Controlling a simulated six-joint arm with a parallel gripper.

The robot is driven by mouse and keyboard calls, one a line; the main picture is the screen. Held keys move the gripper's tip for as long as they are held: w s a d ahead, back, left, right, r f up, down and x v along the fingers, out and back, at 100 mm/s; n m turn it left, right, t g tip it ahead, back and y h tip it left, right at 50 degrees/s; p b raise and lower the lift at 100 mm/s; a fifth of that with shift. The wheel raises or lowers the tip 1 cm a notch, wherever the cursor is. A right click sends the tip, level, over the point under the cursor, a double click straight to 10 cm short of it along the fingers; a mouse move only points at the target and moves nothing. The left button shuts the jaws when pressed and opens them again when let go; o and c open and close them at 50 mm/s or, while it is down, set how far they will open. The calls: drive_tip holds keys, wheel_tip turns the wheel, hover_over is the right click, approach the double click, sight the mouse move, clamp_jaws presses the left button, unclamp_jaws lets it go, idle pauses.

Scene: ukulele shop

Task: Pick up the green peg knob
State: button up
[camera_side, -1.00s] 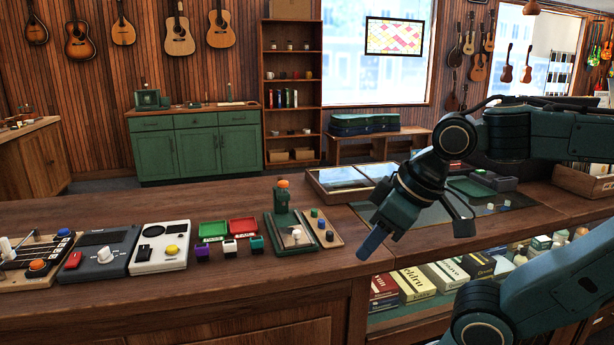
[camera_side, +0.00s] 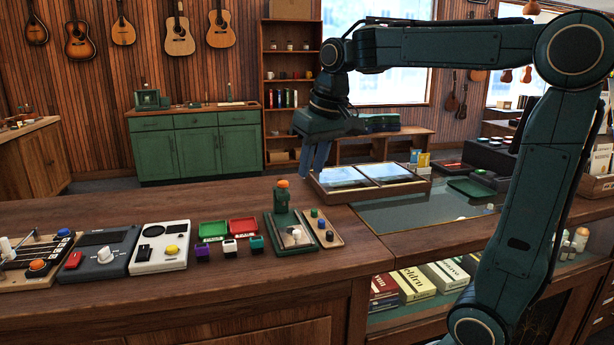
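A small wooden board (camera_side: 334,243) on the counter carries a row of three small knobs. My gripper (camera_side: 313,174) points down, above and behind the board, clear of the knobs. Its fingers overlap in this view, so the gap between them is unclear. Nothing shows held in it.
A green stand with an orange top (camera_side: 282,194) rises just left of the board. Red (camera_side: 243,226) and green (camera_side: 212,230) trays, small coloured knob blocks and control boxes lie further left. A glass-topped case (camera_side: 375,187) stands right of my gripper.

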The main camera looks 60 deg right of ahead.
drive_tip(key=w+d+m+g, duration=0.1)
drive_tip(key=w+d+m, duration=0.1)
drive_tip(key=w+d, duration=0.45)
drive_tip(key=m+g, duration=0.2)
drive_tip(key=m, duration=0.1)
hover_over(314, 210)
wheel_tip(314, 210, down, 10)
drive_tip(key=shift+s+d+r+y, duration=0.1)
drive_tip(key=shift+y, duration=0.3)
drive_tip(key=shift+f, duration=4.35)
drive_tip(key=shift+f, duration=2.55)
